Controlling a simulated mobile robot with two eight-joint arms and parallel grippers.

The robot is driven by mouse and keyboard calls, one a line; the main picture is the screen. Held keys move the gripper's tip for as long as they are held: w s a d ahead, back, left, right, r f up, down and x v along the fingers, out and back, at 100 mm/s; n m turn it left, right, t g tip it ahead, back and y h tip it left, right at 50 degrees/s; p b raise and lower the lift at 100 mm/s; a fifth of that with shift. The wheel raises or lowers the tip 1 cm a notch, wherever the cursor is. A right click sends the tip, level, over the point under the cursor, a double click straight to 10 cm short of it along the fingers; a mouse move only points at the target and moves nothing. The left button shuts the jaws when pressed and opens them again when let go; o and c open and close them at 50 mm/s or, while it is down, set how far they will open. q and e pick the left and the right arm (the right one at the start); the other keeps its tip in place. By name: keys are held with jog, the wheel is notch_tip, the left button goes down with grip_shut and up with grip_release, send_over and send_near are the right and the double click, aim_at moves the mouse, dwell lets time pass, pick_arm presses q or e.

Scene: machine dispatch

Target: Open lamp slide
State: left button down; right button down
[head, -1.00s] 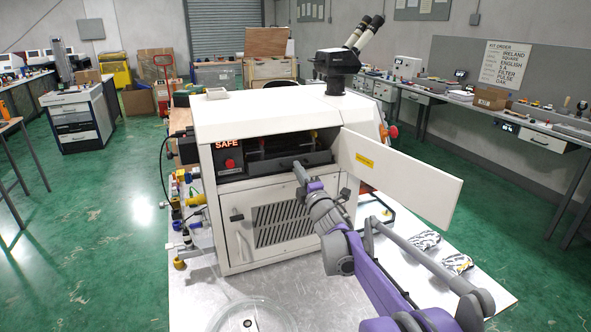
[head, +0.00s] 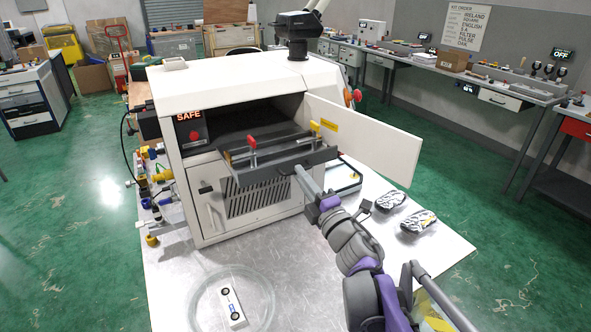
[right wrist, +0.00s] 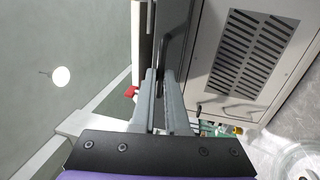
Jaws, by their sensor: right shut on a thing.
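The lamp slide (head: 277,160) is a dark grey drawer that stands pulled out from the opening in the front of the white machine (head: 232,105). Red and yellow knobs stand on the slide. My right gripper (head: 301,170) is at the slide's front edge, shut on its handle. In the right wrist view the gripper's fingers (right wrist: 165,100) close around the dark handle (right wrist: 175,45). The white door (head: 362,143) is swung open to the right. A lit sign reads SAFE (head: 189,116) on the left. My left gripper is not in view.
A clear round dish (head: 262,296) and a small white part with two dark rings (head: 230,302) lie on the metal table (head: 305,275) in front. A pair of patterned gloves (head: 417,221) lies to the right. Hoses and fittings (head: 150,195) line the machine's left side.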

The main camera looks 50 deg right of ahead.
jog(key=shift+s, duration=0.1)
jog(key=c, duration=1.2)
grip_release()
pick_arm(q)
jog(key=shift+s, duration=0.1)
